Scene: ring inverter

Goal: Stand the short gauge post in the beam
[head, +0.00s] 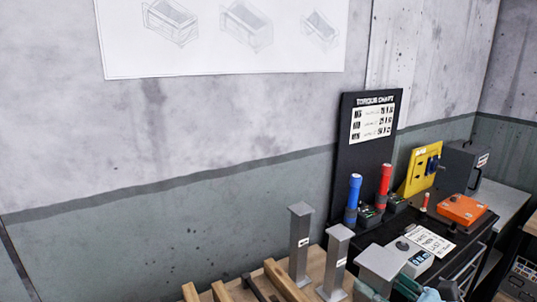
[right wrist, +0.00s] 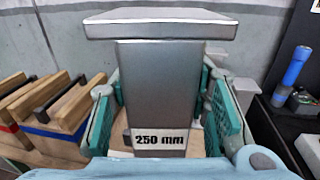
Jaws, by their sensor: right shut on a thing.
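A grey metal post with a square top plate and a "250 mm" label (right wrist: 158,90) fills the middle of the right wrist view. My right gripper (right wrist: 165,122) is shut on it, with a teal-padded finger on each side. The post looks upright; its foot is hidden. In the head view this post (head: 380,263) and my right gripper (head: 402,288) are at the bottom edge. Two similar grey posts, a left one (head: 299,245) and a middle one (head: 336,262), stand to its left; their labels are too small to read. I cannot tell which piece is the beam. My left gripper is out of view.
To the right is a black bench with a blue torch (head: 353,198), a red torch (head: 384,184), a torque chart board (head: 368,125) and an orange case (head: 462,209).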

